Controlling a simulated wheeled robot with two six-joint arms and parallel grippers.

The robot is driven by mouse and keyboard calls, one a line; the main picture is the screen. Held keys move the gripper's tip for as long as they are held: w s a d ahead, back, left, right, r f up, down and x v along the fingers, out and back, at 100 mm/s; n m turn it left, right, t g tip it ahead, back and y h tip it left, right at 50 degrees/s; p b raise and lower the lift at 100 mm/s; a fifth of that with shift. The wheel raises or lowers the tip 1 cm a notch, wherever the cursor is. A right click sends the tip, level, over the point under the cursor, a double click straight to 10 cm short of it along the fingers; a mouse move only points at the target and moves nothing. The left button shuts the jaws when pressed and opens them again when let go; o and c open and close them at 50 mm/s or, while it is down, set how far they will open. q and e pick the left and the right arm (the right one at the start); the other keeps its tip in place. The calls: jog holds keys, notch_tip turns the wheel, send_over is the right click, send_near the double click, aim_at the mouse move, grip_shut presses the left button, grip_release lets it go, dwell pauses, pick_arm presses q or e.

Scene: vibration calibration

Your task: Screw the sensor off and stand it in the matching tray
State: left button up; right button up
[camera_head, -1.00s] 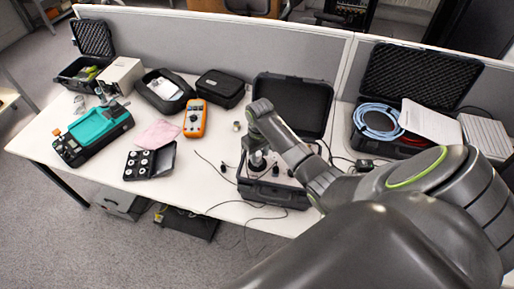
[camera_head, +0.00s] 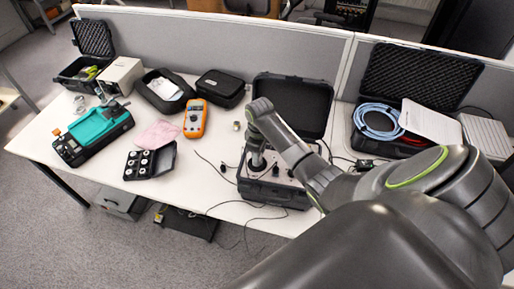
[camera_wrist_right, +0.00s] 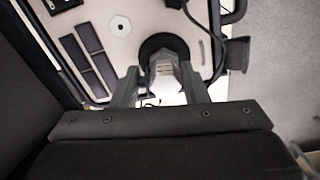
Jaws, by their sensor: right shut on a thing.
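My right gripper (camera_head: 257,153) points down over the open black case (camera_head: 275,194) with a light panel. In the right wrist view the right gripper (camera_wrist_right: 166,82) is shut on the sensor (camera_wrist_right: 165,84), a small silvery piece between its fingers. The sensor is in front of a round black mount (camera_wrist_right: 164,45) on the panel; I cannot tell whether they still touch. A black tray (camera_head: 168,160) with several round pale-topped pieces in it stands on the table to the left. My left gripper is not in view.
An orange multimeter (camera_head: 195,118), a pink cloth (camera_head: 158,134) and a teal device (camera_head: 101,124) are at the left. Thin cables (camera_head: 213,164) lie beside the case. A second open case (camera_head: 408,80) stands at the right.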

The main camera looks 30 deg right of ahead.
jog(key=shift+a+f+n, duration=0.15)
jog(key=shift+a+n, duration=0.1)
jog(key=shift+n, duration=0.75)
jog(key=o, duration=1.2)
jog(key=shift+d, duration=0.15)
jog(key=shift+c, duration=0.9)
jog(key=shift+s+m, duration=0.1)
jog(key=shift+m, duration=1.9)
jog(key=shift+s+m, duration=0.1)
jog(key=shift+m, duration=2)
